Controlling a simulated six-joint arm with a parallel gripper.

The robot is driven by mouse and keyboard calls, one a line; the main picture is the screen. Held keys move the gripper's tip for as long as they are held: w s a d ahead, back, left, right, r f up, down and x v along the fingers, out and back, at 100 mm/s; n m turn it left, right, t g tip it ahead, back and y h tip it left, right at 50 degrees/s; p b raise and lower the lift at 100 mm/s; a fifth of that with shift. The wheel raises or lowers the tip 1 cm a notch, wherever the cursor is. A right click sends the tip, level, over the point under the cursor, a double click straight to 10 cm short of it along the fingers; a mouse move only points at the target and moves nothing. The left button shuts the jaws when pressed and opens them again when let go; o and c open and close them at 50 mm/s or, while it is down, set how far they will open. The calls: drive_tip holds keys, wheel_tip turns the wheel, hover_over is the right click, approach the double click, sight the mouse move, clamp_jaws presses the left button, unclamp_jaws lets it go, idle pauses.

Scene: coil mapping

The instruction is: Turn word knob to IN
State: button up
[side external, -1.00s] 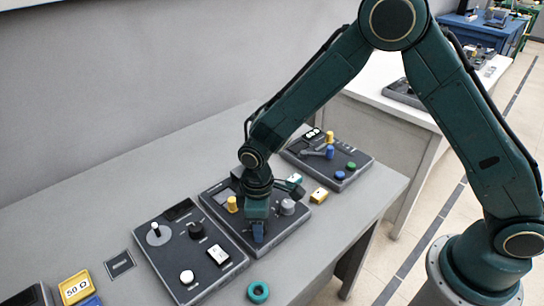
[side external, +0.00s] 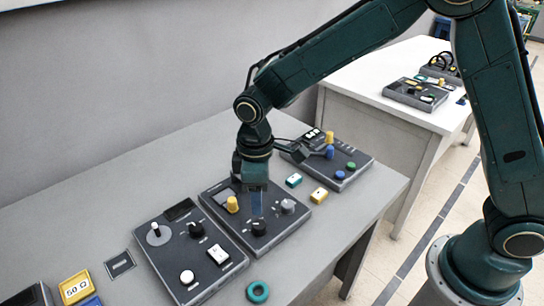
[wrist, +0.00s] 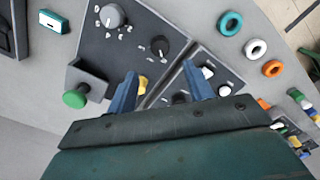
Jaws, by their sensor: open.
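In the side external view my gripper (side external: 256,212) points down above the middle panel (side external: 285,232), its blue fingers over a black knob (side external: 258,228). A grey knob (side external: 288,206) stands on the same panel to the right, and a yellow knob (side external: 232,204) to the left. In the wrist view my gripper (wrist: 162,86) is open with nothing between its fingertips. The black knob (wrist: 159,45) with a pale pointer mark shows beyond the fingertips, apart from them. The grey knob (wrist: 112,16) also has marks around it. The lettering is too small to read, so I cannot tell which is the word knob.
A left panel (side external: 165,262) carries a white-tipped lever, a black knob and white controls. A right panel (side external: 362,172) has blue and green buttons. A teal block (side external: 293,180), a yellow block (side external: 319,195) and a teal ring (side external: 258,292) lie on the table.

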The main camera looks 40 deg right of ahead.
drive_tip(key=shift+r, duration=2.05)
drive_tip(key=s+d+r+m+t, duration=0.3)
drive_tip(key=s+d+r+m, duration=0.1)
drive_tip(key=s+d+r, duration=0.65)
drive_tip(key=s+d+r+m+t, duration=0.2)
drive_tip(key=s+d+m, duration=0.3)
drive_tip(key=s, duration=0.7)
drive_tip(key=d+r, duration=0.1)
drive_tip(key=d, duration=0.1)
drive_tip(key=shift+d+r+t, duration=0.2)
drive_tip(key=shift+d+t, duration=0.1)
drive_tip(key=shift+d, duration=0.1)
drive_tip(key=shift+w, duration=0.15)
